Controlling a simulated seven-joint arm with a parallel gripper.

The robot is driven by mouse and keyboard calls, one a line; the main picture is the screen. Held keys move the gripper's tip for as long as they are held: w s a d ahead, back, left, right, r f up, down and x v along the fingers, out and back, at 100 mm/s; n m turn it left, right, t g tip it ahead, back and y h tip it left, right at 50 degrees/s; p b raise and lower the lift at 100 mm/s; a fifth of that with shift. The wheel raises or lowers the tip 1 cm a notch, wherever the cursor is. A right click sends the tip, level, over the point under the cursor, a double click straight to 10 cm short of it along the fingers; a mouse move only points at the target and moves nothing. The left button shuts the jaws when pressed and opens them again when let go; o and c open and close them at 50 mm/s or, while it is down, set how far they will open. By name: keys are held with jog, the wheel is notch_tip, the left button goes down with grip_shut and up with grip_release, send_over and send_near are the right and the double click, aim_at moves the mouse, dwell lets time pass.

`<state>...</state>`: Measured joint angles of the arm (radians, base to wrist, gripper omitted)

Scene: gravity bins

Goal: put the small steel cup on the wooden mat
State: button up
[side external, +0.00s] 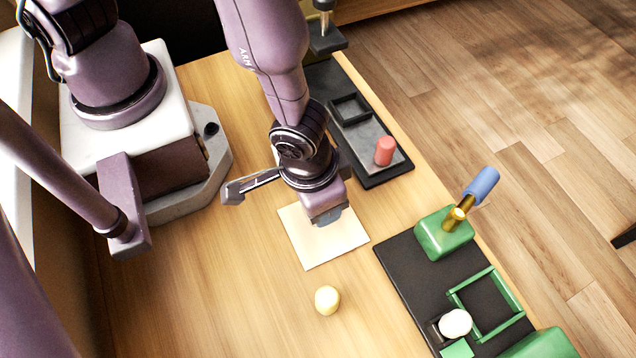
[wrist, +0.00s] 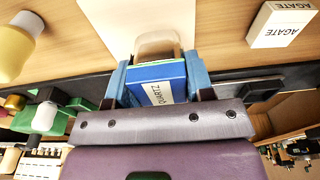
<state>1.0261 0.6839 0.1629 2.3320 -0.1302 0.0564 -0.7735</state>
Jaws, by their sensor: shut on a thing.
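My gripper (wrist: 157,75) is shut on a small blue box (wrist: 160,83) with a white QUARTZ label, which fills the gap between its fingers in the wrist view. In the side view, my gripper (side external: 328,217) is above the far right part of the pale square wooden mat (side external: 318,245). The mat also shows at the top of the wrist view (wrist: 115,15). A tan rounded shape (wrist: 158,43) shows just past the fingertips; I cannot tell whether it is the small steel cup. I cannot pick out that cup surely in either view.
A yellow cylinder (side external: 327,300) stands below the mat. A white AGATE box (wrist: 283,25) lies to the right in the wrist view. Dark trays with a salmon cylinder (side external: 385,151) and green blocks (side external: 444,235) line the table's right side. Wood left of the mat is clear.

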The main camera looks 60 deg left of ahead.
jog(key=shift+f, duration=0.45)
jog(key=shift+f, duration=0.45)
dwell(0.3)
jog(key=o, duration=1.3)
jog(key=shift+c, duration=0.2)
jog(key=shift+r, duration=0.1)
jog(key=r, duration=0.4)
jog(key=s+r, duration=0.1)
jog(key=r, duration=0.7)
jog(key=shift+s+r, duration=0.3)
jog(key=shift+r, duration=0.05)
